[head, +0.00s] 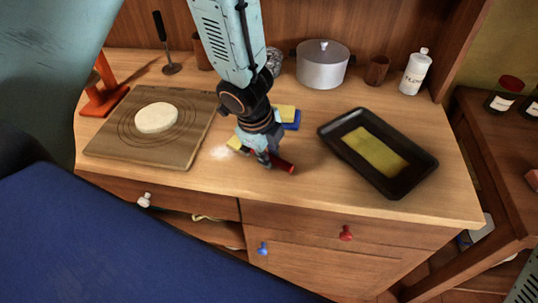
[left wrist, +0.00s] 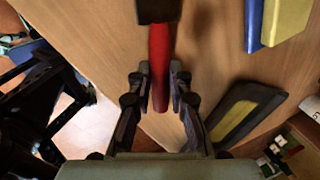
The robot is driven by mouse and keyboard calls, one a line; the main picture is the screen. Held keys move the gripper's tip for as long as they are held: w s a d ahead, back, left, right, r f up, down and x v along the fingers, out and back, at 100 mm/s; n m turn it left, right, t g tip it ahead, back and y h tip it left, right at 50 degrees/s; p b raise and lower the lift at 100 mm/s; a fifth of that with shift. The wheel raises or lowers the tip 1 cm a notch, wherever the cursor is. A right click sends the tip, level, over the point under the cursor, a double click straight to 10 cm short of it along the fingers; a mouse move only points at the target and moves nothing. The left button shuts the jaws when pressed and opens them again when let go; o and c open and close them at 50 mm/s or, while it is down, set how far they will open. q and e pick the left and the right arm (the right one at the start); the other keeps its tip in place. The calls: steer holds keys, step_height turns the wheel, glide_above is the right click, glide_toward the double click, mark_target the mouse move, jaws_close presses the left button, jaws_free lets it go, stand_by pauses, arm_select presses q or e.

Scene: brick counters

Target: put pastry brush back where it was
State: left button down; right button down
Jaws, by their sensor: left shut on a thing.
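The pastry brush (head: 287,167) shows in the head view as a short red piece at my left gripper (head: 268,158), near the counter's front edge. In the left wrist view its red handle (left wrist: 159,55) lies between the fingers of my left gripper (left wrist: 160,82), which is shut on it. A dark, wide end of the brush shows at the top of that view. Whether the brush touches the counter I cannot tell. My right gripper is not in view.
A wooden board (head: 190,140) with round dough (head: 156,118) lies left. A black tray (head: 420,168) with a yellow sheet lies right. Blue and yellow blocks (head: 289,117) are behind the gripper. A pot (head: 322,70), cup (head: 377,70) and white bottle (head: 414,75) stand at the back.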

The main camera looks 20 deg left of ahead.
arm_select(q)
steer(key=shift+s+a+f+b, duration=0.1)
steer(key=shift+s+a+b, duration=0.1)
steer(key=shift+s+b, duration=0.15)
steer(key=shift+w+d+f, duration=0.2)
steer(key=shift+w+f, duration=0.1)
steer(key=shift+f, duration=0.15)
steer(key=c, duration=1.5)
jaws_free()
steer(key=shift+s+a+r, duration=0.1)
steer(key=shift+s, duration=0.15)
steer(key=shift+o, duration=1.2)
steer(key=shift+w, duration=0.15)
